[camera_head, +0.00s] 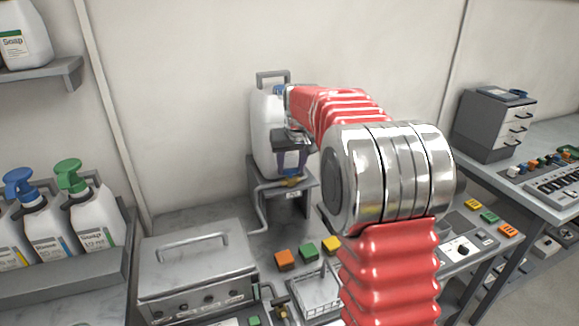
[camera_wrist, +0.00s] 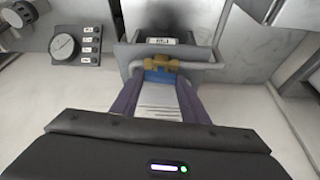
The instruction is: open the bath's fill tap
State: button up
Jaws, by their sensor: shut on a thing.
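The brass tap (camera_head: 291,182) sits on a grey pipe at the front of a grey stand (camera_head: 299,205) below a white jug (camera_head: 262,140). The brass tap also shows in the wrist view (camera_wrist: 160,62), with a blue handle (camera_wrist: 160,76) just below it in the picture. My gripper (camera_head: 291,168) reaches down in front of the jug, and its purple fingers are shut on the blue handle. In the wrist view my gripper (camera_wrist: 160,84) has a finger on each side of it. The fingers hide part of the handle. The lidded metal bath (camera_head: 195,265) stands left of the stand.
Orange, green and yellow blocks (camera_head: 308,251) and a wire rack (camera_head: 318,293) are in front of the stand. Soap and rinse bottles (camera_head: 90,225) stand on a left shelf. A dial gauge (camera_wrist: 64,46) shows at the wrist view's left. A drawer unit (camera_head: 495,125) stands at right.

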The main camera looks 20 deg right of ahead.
jog(key=shift+n+y, duration=0.3)
jog(key=shift+n, duration=0.3)
jog(key=o, duration=1.1)
jog(key=shift+c, duration=0.2)
jog(key=v, duration=1.3)
jog(key=shift+s+r, duration=0.2)
jog(key=shift+r, duration=0.1)
jog(key=shift+w+d, duration=0.1)
